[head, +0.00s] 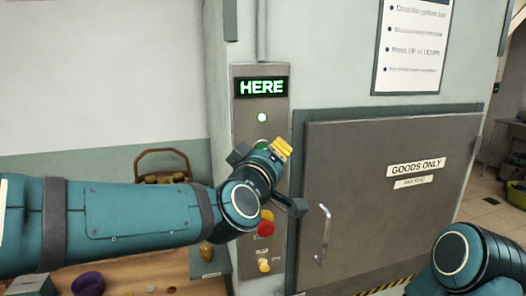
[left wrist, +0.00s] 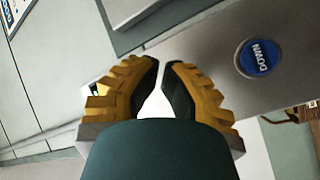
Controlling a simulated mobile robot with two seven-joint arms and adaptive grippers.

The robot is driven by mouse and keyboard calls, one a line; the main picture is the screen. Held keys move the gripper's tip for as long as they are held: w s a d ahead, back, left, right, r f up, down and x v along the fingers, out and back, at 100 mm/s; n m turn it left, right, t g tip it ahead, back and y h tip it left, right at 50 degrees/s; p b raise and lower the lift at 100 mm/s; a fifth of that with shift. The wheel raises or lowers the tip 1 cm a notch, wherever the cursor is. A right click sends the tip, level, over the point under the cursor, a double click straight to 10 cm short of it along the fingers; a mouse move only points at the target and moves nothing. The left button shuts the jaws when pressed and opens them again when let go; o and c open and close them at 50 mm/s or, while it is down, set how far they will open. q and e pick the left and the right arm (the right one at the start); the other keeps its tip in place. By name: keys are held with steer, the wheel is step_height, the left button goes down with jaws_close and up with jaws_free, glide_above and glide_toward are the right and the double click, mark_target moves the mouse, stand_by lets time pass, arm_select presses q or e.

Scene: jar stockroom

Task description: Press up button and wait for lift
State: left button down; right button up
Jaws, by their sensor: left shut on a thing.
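The lift's call panel (head: 244,128) has a display (head: 262,87) reading HERE in green and a lit green lamp below it. A green button (head: 262,144) shows partly just above my left gripper (head: 282,148); its label is not readable. The blue DOWN button (left wrist: 258,57) is uncovered in the left wrist view, to the right of the fingers. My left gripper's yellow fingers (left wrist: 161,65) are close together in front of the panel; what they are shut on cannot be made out. Contact with the panel cannot be told. My right gripper is out of view.
The shut grey goods lift door (head: 375,190) with a handle (head: 323,235) is right of the panel. A red knob (head: 266,224) and yellow knob (head: 264,265) sit lower on the panel. A wooden table with a basket (head: 163,153) and purple bowl (head: 88,283) is at left.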

arm_select(q)
steer(key=shift+w, duration=0.15)
steer(key=shift+w+a, duration=0.1)
steer(key=shift+w, duration=0.15)
